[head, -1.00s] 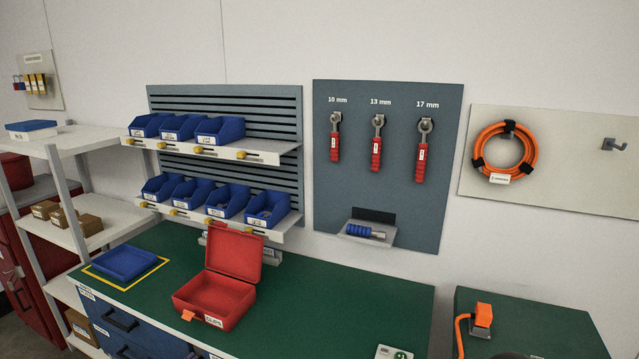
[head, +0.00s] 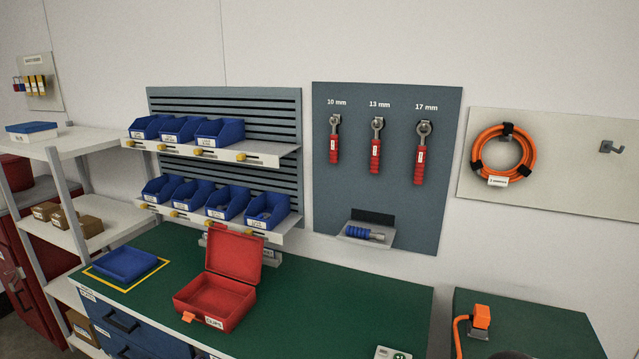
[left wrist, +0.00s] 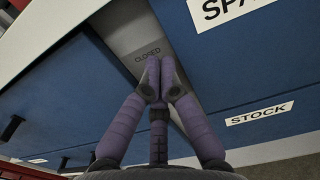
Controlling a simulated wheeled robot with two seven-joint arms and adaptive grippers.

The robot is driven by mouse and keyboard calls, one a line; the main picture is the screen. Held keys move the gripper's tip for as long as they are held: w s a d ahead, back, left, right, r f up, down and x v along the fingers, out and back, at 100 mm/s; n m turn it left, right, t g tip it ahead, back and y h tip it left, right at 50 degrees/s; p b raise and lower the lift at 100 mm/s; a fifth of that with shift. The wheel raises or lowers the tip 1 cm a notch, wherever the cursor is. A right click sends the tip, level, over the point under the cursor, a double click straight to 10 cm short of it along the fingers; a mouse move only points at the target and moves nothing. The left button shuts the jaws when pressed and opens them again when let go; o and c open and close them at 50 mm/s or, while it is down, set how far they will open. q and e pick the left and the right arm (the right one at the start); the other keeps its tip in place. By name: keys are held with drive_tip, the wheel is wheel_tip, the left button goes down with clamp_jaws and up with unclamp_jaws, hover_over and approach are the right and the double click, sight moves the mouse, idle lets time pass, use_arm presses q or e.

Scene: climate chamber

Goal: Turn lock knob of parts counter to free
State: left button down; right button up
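In the left wrist view my left gripper (left wrist: 160,78) has purple fingers whose tips are drawn together, with nothing seen between them. The tips are in front of a grey strip (left wrist: 135,40) marked CLOSED, between blue panels. One blue panel (left wrist: 255,70) carries a STOCK label and a partly cut-off label starting SPA. I cannot make out a lock knob in this view; the fingers may hide it. I cannot tell whether the tips touch the strip. Neither gripper shows in the head view.
In the head view a green-topped bench (head: 330,300) with blue drawers holds an open red case (head: 215,300) and a blue tray (head: 125,264). Shelves of blue bins (head: 220,131) stand behind. A grey tool panel (head: 395,215) and an orange hose (head: 481,150) hang on the wall.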

use_arm(q)
drive_tip(key=p+v, duration=0.1)
drive_tip(key=v, duration=0.5)
drive_tip(key=shift+p, duration=0.3)
drive_tip(key=s+d+f+m+g+h, duration=0.2)
drive_tip(key=s+d+f+m+g, duration=0.3)
drive_tip(key=d, duration=0.5)
drive_tip(key=s+d+f+m+g+h, duration=0.2)
drive_tip(key=s+d+f+m+g, duration=0.2)
drive_tip(key=s+d+f+g, duration=0.5)
drive_tip(key=s+d+m+g+y, duration=0.1)
drive_tip(key=s+d+m+y, duration=0.2)
drive_tip(key=s+d+m, duration=0.2)
drive_tip(key=s+d+f+m+g+y, duration=0.1)
drive_tip(key=s+d+m+y, duration=0.2)
drive_tip(key=s+m, duration=0.9)
drive_tip(key=d+m, duration=0.2)
drive_tip(key=m, duration=0.1)
drive_tip(key=shift+f+y+p, duration=0.2)
drive_tip(key=shift+y+p, duration=0.2)
